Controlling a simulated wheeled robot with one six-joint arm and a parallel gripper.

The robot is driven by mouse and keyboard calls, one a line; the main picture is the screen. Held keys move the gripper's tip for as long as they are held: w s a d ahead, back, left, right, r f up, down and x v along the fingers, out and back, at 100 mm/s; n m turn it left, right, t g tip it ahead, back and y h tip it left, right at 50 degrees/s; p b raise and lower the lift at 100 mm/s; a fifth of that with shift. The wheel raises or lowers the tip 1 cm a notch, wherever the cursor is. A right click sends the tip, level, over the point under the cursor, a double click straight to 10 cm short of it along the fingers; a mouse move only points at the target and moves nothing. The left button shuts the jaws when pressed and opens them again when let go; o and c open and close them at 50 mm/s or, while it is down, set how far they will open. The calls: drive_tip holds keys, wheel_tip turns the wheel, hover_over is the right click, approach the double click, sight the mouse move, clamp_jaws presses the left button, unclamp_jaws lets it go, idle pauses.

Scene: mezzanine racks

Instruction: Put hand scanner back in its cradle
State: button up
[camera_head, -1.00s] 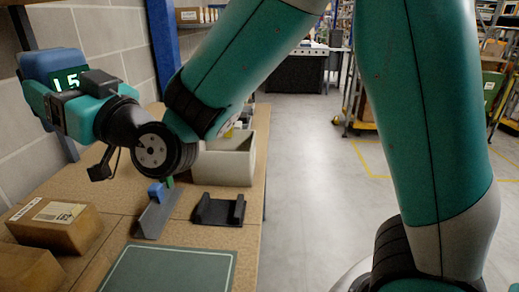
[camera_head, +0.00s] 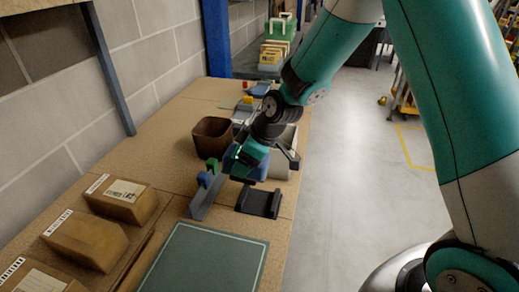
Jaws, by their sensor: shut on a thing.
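The hand scanner (camera_head: 231,161) appears as a blue body at the end of my arm, partly hidden. A thin bright green strip on it looks like its screen seen nearly edge-on. My gripper (camera_head: 246,162), teal and dark, is shut on it; its fingertips are hard to make out. The black cradle (camera_head: 260,203), low with two raised ends, sits empty on the bench, below and slightly right of the gripper. The scanner appears held above the bench, apart from the cradle.
A grey slanted stand (camera_head: 203,198) with blue and green blocks stands just left of the cradle. A brown bin (camera_head: 211,136) and a pale grey bin (camera_head: 284,167) are behind. Cardboard boxes (camera_head: 122,201) line the left; a green mat (camera_head: 205,262) lies in front.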

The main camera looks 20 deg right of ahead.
drive_tip(key=d, duration=0.1)
drive_tip(key=s+d+f, duration=0.1)
drive_tip(key=shift+s+d+h, duration=0.2)
drive_tip(key=shift+d+h, duration=0.1)
drive_tip(key=shift+h, duration=0.1)
drive_tip(key=shift+d+f+g, duration=0.1)
drive_tip(key=shift+f+g, duration=0.1)
drive_tip(key=shift+g, duration=0.1)
drive_tip(key=shift+f+b, duration=1.95)
drive_tip(key=shift+f, duration=0.9)
drive_tip(key=shift+f, duration=0.15)
drive_tip(key=shift+f+b, duration=1)
drive_tip(key=o, duration=1.1)
